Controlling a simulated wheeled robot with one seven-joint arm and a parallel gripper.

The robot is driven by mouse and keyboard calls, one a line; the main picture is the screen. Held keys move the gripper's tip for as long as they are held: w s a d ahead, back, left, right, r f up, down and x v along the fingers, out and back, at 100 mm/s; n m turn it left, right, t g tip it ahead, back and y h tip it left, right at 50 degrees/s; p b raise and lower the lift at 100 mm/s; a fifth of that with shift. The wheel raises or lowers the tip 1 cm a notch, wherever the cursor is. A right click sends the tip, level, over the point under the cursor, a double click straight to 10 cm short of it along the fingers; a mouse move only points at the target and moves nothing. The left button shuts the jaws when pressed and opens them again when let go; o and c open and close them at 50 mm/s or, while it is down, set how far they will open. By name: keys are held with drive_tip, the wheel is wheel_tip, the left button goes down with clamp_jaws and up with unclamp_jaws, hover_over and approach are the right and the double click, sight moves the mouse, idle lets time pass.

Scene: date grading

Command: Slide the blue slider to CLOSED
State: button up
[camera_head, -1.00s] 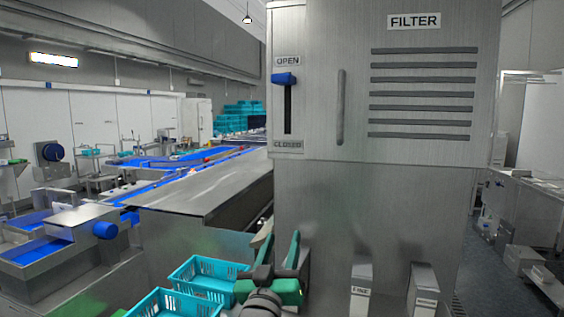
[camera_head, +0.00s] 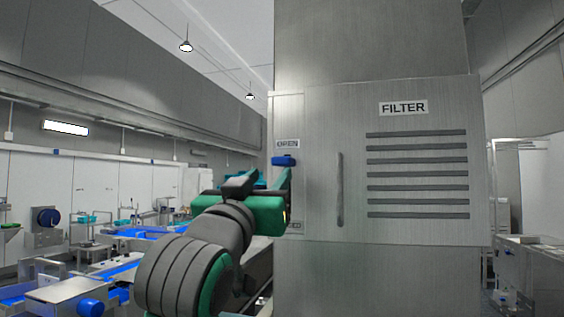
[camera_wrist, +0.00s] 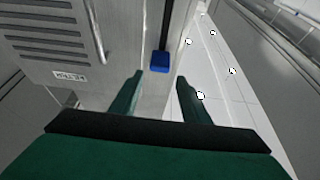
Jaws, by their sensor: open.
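The blue slider (camera_head: 284,160) sits at the top of its slot, just below the OPEN label (camera_head: 286,143), on the left part of the steel filter cabinet (camera_head: 420,230). It also shows in the wrist view (camera_wrist: 160,62), just beyond the fingertips and between their lines. My gripper (camera_head: 268,177) is open and empty, raised in front of the slot and slightly below the slider. In the wrist view my gripper (camera_wrist: 160,79) has a finger on each side, apart from the slider. The arm hides most of the slot and most of the CLOSED label.
A vertical bar handle (camera_head: 340,190) stands on the cabinet door right of the slot. Vent slats (camera_head: 416,174) and a FILTER label (camera_head: 403,108) lie further right. Blue conveyors (camera_head: 128,268) run at the left. The air before the door is clear.

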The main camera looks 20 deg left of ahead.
sight(280, 164)
drive_tip(key=x, duration=1)
drive_tip(key=shift+w+r, duration=0.2)
drive_tip(key=shift+w, duration=0.15)
drive_tip(key=shift+c, duration=0.7)
